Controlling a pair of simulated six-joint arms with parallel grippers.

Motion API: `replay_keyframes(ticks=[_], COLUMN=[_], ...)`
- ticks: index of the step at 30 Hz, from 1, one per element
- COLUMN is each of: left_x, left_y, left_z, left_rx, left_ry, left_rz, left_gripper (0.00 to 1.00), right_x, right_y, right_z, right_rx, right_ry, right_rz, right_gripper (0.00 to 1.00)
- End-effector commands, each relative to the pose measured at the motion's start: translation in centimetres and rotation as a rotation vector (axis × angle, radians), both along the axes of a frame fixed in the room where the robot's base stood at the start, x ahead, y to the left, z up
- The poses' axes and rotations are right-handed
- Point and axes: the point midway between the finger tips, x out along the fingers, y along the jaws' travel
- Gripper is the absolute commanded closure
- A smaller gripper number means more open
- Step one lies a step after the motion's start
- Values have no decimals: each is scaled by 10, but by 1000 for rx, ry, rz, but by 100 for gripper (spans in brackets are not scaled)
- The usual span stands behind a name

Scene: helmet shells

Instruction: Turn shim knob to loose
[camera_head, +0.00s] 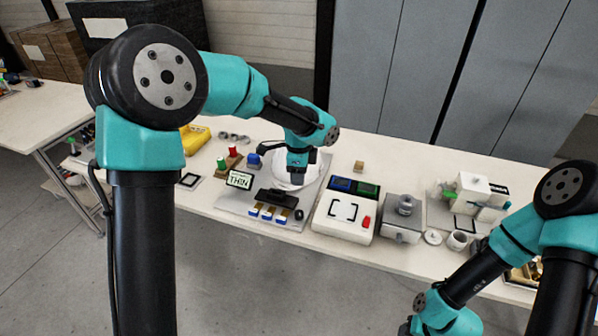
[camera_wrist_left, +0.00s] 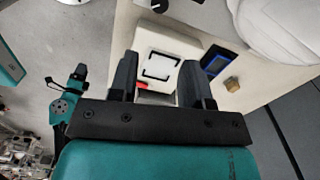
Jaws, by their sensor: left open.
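A small black knob (camera_head: 299,214) sits at the front right corner of the grey plate, right of several blue-and-yellow blocks. A black knob-like piece also shows at the top edge of the left wrist view (camera_wrist_left: 159,5). I cannot read its setting. A small display (camera_head: 239,180) at the plate's left reads "THIN". My left gripper (camera_head: 297,172) hangs over the white helmet shell (camera_head: 283,180), behind the knob and apart from it. In the left wrist view its two black fingers (camera_wrist_left: 155,66) are apart with nothing between them.
A white device (camera_head: 344,214) with a red button stands right of the plate, with a grey box (camera_head: 402,220) beside it. A black block (camera_head: 277,197) stands on the plate behind the blue-and-yellow blocks. Red and green pegs stand at the left. A wooden cube (camera_head: 358,166) lies behind.

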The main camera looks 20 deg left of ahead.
Motion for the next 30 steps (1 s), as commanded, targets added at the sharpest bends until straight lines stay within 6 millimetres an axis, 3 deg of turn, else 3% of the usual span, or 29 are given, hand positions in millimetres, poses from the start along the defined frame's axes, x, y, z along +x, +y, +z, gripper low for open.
replay_keyframes(ticks=[10, 15, 17, 30], left_x=[0, 0, 0, 0], left_y=[0, 0, 0, 0], left_z=[5, 4, 4, 4], left_rx=[-1, -1, -1, -1], left_ry=[0, 0, 0, 1], left_rz=[0, -27, -63, -706], left_gripper=[56, 41, 41, 41], right_x=[0, 0, 0, 0], right_y=[0, 0, 0, 0], right_z=[0, 0, 0, 0], right_rx=[0, 0, 0, 0], right_ry=[0, 0, 0, 0], right_rz=[0, 0, 0, 0], right_gripper=[57, 57, 57, 57])
